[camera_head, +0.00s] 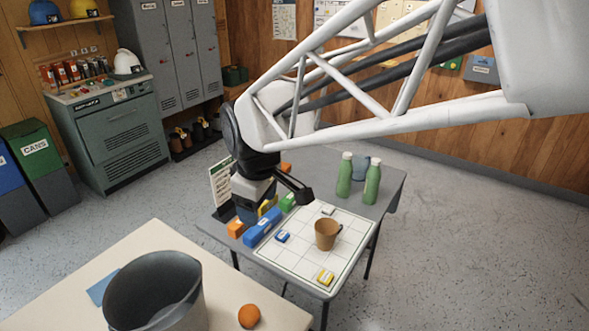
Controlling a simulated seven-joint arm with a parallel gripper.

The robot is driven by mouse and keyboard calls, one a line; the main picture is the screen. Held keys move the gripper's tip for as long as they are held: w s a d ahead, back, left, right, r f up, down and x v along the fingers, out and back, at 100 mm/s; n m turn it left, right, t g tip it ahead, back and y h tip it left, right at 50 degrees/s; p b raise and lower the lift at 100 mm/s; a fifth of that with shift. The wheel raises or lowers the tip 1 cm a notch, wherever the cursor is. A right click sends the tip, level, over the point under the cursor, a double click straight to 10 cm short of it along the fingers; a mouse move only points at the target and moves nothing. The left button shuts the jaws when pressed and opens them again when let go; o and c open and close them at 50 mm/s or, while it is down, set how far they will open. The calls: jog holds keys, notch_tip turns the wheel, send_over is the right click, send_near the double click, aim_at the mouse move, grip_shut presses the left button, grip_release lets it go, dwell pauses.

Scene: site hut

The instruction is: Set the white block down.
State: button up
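A small pale block (328,210), which looks like the white block, shows at the far part of the white grid mat (300,262) on the grey table. My gripper (303,194) is over the far left part of the mat. One dark finger reaches right and down, its tip a little left of the pale block. The other finger is not clearly seen, and I cannot tell whether anything is between the fingers. A blue block (282,237) and a yellow block (326,277) lie on the mat, with a brown cup (326,234) between them.
Two green bottles (345,176) and a blue-grey container (360,168) stand at the back right.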

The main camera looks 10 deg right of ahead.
jog(key=s+d+m, duration=1.1)
jog(key=s+d, duration=0.3)
jog(key=s, duration=0.1)
jog(key=shift+s+d+t+h, duration=0.15)
jog(key=shift+d+t+h, duration=0.15)
jog(key=shift+d+t, duration=0.1)
